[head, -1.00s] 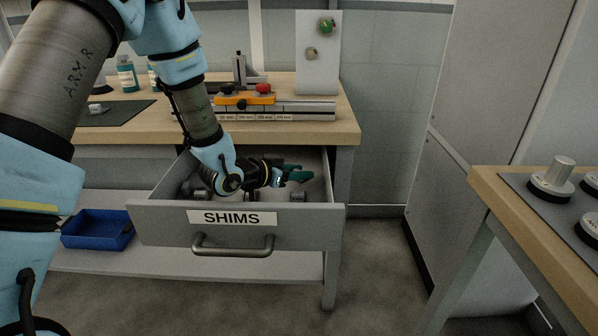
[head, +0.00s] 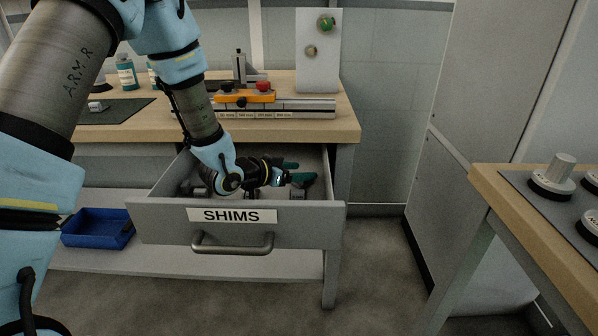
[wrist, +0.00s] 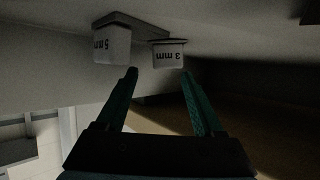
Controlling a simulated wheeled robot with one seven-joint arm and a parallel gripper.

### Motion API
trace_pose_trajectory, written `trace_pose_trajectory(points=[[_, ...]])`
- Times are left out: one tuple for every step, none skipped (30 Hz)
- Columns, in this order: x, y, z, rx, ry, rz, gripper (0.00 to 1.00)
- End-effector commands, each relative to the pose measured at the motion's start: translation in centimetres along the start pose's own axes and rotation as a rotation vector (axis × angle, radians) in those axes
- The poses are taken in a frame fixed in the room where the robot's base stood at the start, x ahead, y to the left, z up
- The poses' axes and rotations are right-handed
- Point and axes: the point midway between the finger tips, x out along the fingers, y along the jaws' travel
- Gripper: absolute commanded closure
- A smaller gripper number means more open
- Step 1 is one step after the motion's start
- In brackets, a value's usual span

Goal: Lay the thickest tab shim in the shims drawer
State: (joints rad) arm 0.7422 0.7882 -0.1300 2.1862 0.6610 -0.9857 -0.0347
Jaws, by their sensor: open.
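The shims drawer (head: 160,222), labelled SHIMS, is pulled out below the bench. My gripper (head: 299,171) is inside it at the right, with its teal fingers spread apart. The wrist view shows the open fingertips (wrist: 160,72) with nothing clamped between them. Just beyond them is a pale piece marked 3 mm (wrist: 168,56), which reads upside down. A larger pale piece marked 5 mm (wrist: 111,43) is to its left. Small grey pieces partly show in the drawer in the head view, but their labels cannot be read there. My wrist hides part of the drawer.
The bench top (head: 240,134) above holds a measuring fixture (head: 290,108) and a dark mat (head: 125,114) with a small piece on it. A blue tray (head: 97,230) is on the lower shelf. Another table (head: 500,185) with round grey-topped items stands at right.

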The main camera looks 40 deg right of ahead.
Motion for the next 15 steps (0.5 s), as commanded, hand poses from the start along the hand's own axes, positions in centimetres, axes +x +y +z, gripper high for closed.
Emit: trace_pose_trajectory(points=[[-0.3,0.0,-0.9,0.001,0.001,0.0,0.31],[-0.5,0.0,-1.2,0.001,0.001,0.001,0.31],[-1.1,-0.1,-0.9,0.0,0.0,-0.002,0.31],[-1.6,-0.1,-0.8,0.001,0.0,-0.002,0.31],[-2.2,-0.1,-0.7,0.0,0.0,-0.002,0.31],[-3.0,-0.1,-0.7,0.0,0.001,-0.003,0.31],[-3.6,-0.1,-0.7,0.0,0.001,-0.003,0.31],[-4.1,-0.1,-0.7,0.001,0.001,-0.002,0.31],[-4.8,-0.1,-0.7,0.001,0.001,-0.002,0.31],[-5.3,-0.1,-0.7,0.0,0.001,-0.003,0.31],[-5.7,-0.1,-0.7,0.0,0.0,-0.002,0.31],[-6.3,-0.1,-0.7,0.001,0.001,-0.002,0.31],[-6.6,-0.1,-0.7,0.001,0.001,-0.001,0.31],[-6.9,-0.1,-0.7,0.0,0.0,-0.001,0.31],[-7.2,-0.1,-0.7,0.0,0.0,-0.001,0.31]])
